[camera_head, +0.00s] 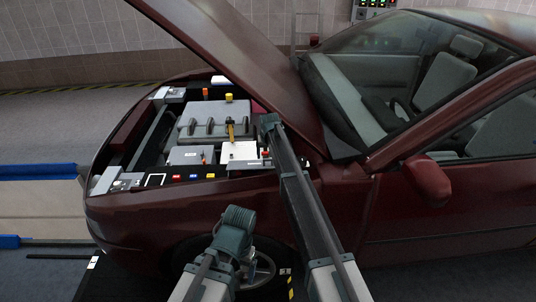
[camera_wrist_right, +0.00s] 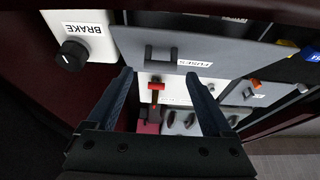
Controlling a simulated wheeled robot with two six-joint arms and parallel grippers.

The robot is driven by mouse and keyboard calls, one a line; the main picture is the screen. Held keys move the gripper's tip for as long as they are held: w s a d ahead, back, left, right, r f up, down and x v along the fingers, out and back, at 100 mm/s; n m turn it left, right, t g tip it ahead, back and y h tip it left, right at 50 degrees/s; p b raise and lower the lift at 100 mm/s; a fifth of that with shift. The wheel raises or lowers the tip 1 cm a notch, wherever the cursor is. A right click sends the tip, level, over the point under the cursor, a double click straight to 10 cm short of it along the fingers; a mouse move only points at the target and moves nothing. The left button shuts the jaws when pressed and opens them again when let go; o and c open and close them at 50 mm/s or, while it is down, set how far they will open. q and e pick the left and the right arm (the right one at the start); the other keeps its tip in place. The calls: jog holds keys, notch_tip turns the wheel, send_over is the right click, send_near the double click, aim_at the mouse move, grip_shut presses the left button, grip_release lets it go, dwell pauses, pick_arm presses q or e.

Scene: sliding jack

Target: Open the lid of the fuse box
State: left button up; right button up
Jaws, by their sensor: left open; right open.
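The fuse box lid (camera_wrist_right: 222,52) is a flat grey panel marked FUSES in the right wrist view, with a dark raised handle (camera_wrist_right: 160,54). It looks shut. My right gripper (camera_wrist_right: 159,76) is open and empty, its two fingers apart just below the handle in that view and not gripping it. My left gripper (camera_head: 237,216) is open in front of the fender, outside the bay.
The raised hood (camera_head: 225,50) slopes over the bay close to my right gripper. A white BRAKE reservoir with a black cap (camera_wrist_right: 72,54) is beside the fuse box. The grey engine cover (camera_head: 214,123) and a yellow-handled part (camera_head: 231,131) stand left of my right gripper.

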jog(key=p+v, duration=1)
jog(key=v, duration=0.2)
jog(key=shift+r, duration=0.15)
